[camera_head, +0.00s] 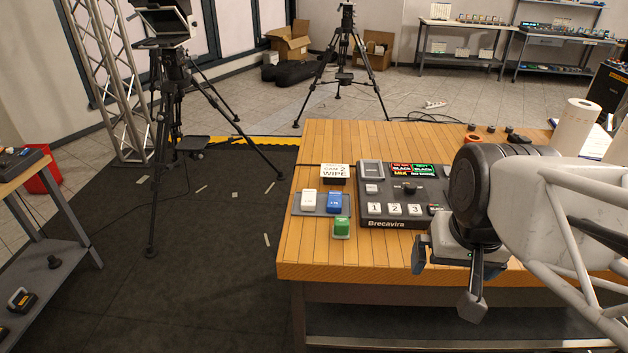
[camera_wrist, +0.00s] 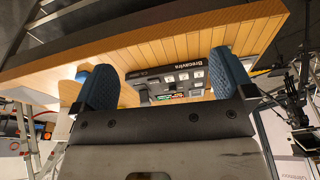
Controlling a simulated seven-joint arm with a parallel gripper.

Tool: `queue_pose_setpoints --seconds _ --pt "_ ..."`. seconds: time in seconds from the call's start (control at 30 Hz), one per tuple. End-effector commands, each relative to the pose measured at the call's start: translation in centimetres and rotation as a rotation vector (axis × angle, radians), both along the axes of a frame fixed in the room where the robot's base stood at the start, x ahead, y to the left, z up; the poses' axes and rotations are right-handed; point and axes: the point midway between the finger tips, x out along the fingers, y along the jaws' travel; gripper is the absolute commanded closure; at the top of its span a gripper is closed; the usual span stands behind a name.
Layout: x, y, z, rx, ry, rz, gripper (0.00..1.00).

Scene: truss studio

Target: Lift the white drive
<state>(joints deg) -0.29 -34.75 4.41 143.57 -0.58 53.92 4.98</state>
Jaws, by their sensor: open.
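The white drive (camera_head: 309,199) stands in a grey holder (camera_head: 298,211) near the left edge of the wooden table. A blue drive (camera_head: 334,202) stands beside it on the right in the same holder. My gripper (camera_head: 446,276) is open near the table's front edge, well to the right of the drives and apart from them. In the wrist view, its two blue-padded fingers (camera_wrist: 165,82) are spread, with the console behind them and no object held. I cannot make out the white drive in the wrist view.
A green drive (camera_head: 342,228) sits just in front of the holder. A "WIPE" sign (camera_head: 335,171) stands behind it. A switcher console (camera_head: 402,194) lies between the drives and my arm, and it also shows in the wrist view (camera_wrist: 182,82). A paper roll (camera_head: 575,127) stands at the back right.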

Motion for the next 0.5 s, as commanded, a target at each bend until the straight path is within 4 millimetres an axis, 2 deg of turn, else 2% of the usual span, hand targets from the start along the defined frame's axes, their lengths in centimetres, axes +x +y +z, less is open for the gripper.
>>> queue_pose_setpoints --seconds 0.17,0.5 --pt "3.1 0.9 0.5 0.027 0.019 -0.098 0.00" --pt "10.7 3.7 1.1 0.086 0.060 -0.357 0.00"
